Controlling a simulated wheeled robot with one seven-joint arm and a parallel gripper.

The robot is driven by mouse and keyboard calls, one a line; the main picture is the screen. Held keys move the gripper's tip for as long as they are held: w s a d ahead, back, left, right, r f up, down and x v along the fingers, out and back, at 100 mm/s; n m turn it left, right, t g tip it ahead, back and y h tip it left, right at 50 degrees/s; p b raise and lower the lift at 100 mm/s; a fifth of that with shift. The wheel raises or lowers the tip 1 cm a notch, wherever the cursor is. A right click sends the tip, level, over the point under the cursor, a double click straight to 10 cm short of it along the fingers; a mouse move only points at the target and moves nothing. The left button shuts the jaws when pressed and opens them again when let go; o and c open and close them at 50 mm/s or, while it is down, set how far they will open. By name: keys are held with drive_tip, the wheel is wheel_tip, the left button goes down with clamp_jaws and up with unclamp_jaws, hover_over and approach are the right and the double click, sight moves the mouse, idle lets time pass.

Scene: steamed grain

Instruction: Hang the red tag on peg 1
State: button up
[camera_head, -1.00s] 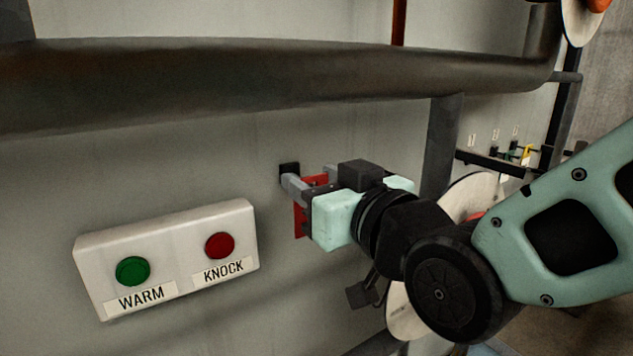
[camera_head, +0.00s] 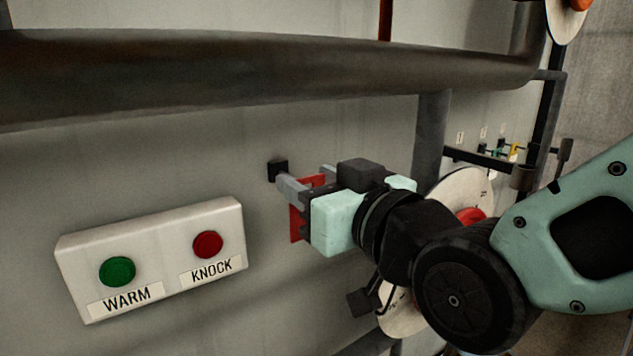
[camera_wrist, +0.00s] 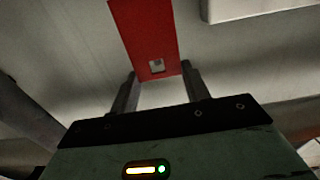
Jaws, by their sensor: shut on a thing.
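My gripper (camera_head: 304,181) is shut on the red tag (camera_head: 297,224) beside the grey wall. In the wrist view the flat red tag (camera_wrist: 145,35) extends beyond the two fingertips (camera_wrist: 160,73), with a square hole near its gripped end. In the head view part of the tag is hidden behind the gripper. A dark rail (camera_head: 478,159) with several small pegs and hanging items, one yellow (camera_head: 514,151) and some green, is far off at the right. Small white labels (camera_head: 460,138) sit above it; I cannot read their numbers, so peg 1 is not certain.
A small black block (camera_head: 278,170) on the wall is close to one fingertip. A white box (camera_head: 150,255) with green WARM and red KNOCK buttons is at lower left. A thick pipe (camera_head: 250,85) runs above my gripper. A vertical post (camera_head: 431,135) stands between my gripper and the rail.

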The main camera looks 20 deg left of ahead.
drive_tip(key=shift+b+v, duration=0.95)
drive_tip(key=shift+v, duration=2)
drive_tip(key=shift+f, duration=0.1)
